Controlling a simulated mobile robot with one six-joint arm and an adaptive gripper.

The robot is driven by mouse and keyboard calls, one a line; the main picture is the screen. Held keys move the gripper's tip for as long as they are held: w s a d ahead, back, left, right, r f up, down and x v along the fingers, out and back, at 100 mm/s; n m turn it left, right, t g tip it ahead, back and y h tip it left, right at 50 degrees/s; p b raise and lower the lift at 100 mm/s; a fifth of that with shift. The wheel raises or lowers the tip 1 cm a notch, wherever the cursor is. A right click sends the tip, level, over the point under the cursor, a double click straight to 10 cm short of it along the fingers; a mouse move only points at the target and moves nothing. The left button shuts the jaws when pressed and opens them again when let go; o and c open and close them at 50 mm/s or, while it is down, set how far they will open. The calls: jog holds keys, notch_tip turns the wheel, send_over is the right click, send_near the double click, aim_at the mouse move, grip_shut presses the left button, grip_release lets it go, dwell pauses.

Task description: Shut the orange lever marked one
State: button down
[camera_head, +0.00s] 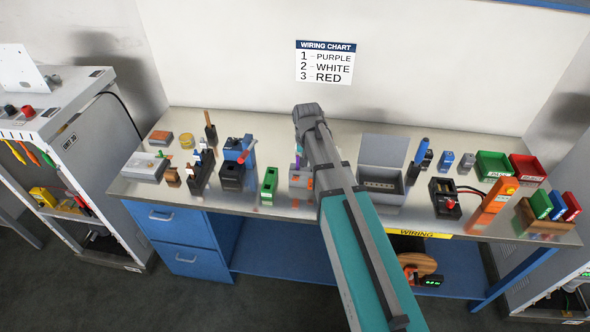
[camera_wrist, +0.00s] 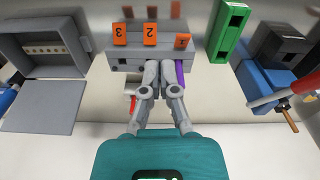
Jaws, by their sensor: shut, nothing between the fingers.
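A grey connector block (camera_wrist: 135,57) carries three orange levers in the wrist view: lever one (camera_wrist: 184,41), lever two (camera_wrist: 149,34) and lever three (camera_wrist: 120,33). Lever one looks shorter and tilted differently from the other two. My gripper (camera_wrist: 160,66) is shut and empty, its tips close to the block's edge below levers one and two. A purple wire (camera_wrist: 180,72) runs beside the right finger, and a red wire (camera_wrist: 132,102) shows left of the fingers. In the head view my arm covers much of the block, and the fingertips are hidden.
The metal bench (camera_head: 335,203) is crowded. A grey open-lidded box (camera_head: 383,150) stands right of the block; a green block (camera_head: 269,186) and blue-black tools (camera_head: 237,160) stand left. A wiring chart (camera_head: 325,63) on the wall reads 1 purple, 2 white, 3 red.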

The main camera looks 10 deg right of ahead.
notch_tip(320, 180, up, 2)
jog(key=p, duration=0.2)
send_over(294, 178)
jog(key=shift+w+d+m, duration=0.3)
jog(key=shift+w+m, duration=0.1)
jog(key=shift+f+b, duration=0.1)
jog(key=shift+b, duration=0.3)
jog(key=f+b, duration=1)
jog(key=shift+w+d, duration=0.15)
jog(key=shift+w, duration=0.15)
jog(key=shift+s+a+f+b, duration=0.15)
jog(key=shift+s+f+b, duration=0.35)
jog(key=shift+f+b, duration=0.3)
jog(key=shift+s+a+f+b, duration=0.1)
jog(key=shift+s+f+b, duration=0.35)
jog(key=shift+f+b, duration=0.3)
jog(key=shift+a+f, duration=0.1)
jog(key=shift+a, duration=0.2)
